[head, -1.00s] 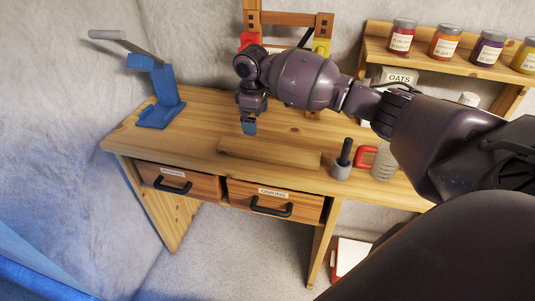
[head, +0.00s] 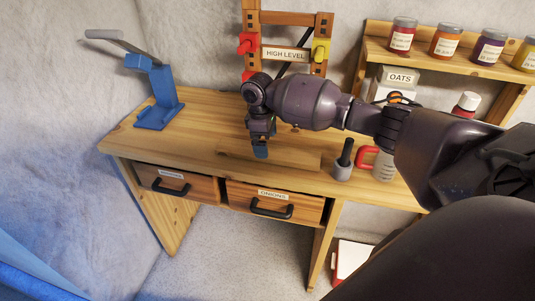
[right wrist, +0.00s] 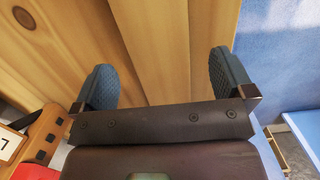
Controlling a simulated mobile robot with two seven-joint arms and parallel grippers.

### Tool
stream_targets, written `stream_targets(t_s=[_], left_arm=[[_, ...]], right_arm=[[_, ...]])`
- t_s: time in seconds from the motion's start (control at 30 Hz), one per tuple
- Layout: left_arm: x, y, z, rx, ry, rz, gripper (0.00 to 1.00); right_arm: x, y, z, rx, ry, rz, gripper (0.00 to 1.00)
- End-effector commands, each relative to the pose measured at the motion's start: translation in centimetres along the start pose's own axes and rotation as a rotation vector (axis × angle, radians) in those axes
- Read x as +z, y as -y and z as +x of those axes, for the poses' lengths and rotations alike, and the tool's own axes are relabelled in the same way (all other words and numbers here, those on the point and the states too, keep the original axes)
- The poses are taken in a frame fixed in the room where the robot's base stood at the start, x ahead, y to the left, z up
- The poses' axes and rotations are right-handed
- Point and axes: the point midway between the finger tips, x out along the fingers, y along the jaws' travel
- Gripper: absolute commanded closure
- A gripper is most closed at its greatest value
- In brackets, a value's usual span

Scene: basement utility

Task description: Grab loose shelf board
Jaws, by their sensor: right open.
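The loose shelf board (head: 295,158) is a plain wooden plank lying flat on the wooden workbench (head: 130,137), close to its front edge. My right gripper (head: 260,150) points down over the left part of the board and hides some of it. In the right wrist view, the open fingers (right wrist: 165,82) are spread to either side of a wooden strip that looks like the board (right wrist: 152,45). I cannot tell whether the fingertips touch it. My left gripper is not in view.
A blue lever tool (head: 158,95) stands at the bench's left. A grey cup with a black handle (head: 343,165) and a red-handled mug (head: 368,157) stand right of the board. A wooden rack (head: 287,53) and a jar shelf (head: 440,65) are behind. Two drawers (head: 272,200) sit below.

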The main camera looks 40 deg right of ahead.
Motion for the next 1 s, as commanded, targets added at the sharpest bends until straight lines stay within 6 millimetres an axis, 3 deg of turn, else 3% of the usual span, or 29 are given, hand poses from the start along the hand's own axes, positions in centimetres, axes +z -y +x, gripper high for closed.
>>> stream_targets(t_s=[0.2, 0.47, 0.83, 1.0], left_arm=[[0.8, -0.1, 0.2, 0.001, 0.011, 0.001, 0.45], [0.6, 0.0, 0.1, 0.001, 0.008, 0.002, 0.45], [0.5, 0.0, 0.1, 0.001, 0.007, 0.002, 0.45], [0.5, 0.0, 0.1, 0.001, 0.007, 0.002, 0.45]], right_arm=[[0.1, -0.1, 3.2, -0.001, 0.004, -0.001, 0.0], [0.1, -0.2, 3.4, 0.001, 0.001, -0.001, 0.0], [0.1, -0.2, 3.4, 0.0, 0.001, 0.0, 0.55], [0.1, -0.2, 3.3, 0.001, 0.0, 0.0, 0.57]])
